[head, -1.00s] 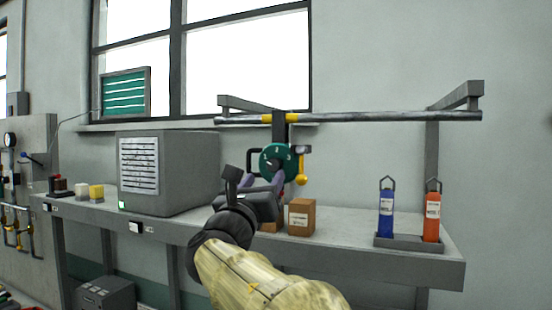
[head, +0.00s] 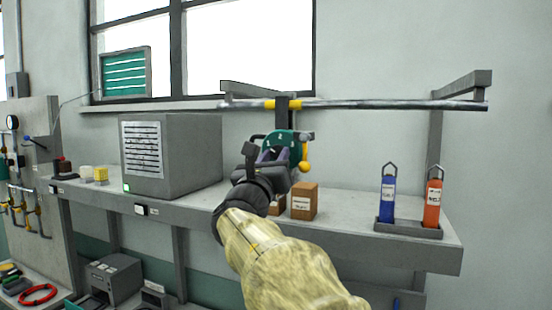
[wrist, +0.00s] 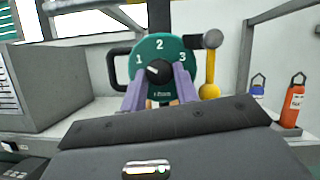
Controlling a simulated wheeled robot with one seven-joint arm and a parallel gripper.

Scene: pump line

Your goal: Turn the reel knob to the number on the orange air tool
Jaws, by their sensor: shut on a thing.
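A teal reel disc (wrist: 160,53) marked 1, 2 and 3 hangs from the overhead rail; in the head view the reel (head: 299,141) is partly hidden behind my gripper. At its centre is a small black knob (wrist: 158,71), whose white mark appears to point left, towards the 1. My gripper (wrist: 159,78) has its two purple fingers shut on the knob from either side. The orange air tool (head: 432,204) stands upright in a holder at the bench's right end, and also shows in the wrist view (wrist: 292,105). Its white label is too small to read.
A blue tool (head: 387,200) stands beside the orange one in the grey holder (head: 408,231). A yellow ball handle (wrist: 209,91) hangs just right of the disc. Small brown boxes (head: 304,202) and a large grey cabinet (head: 190,155) stand on the bench (head: 345,222).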

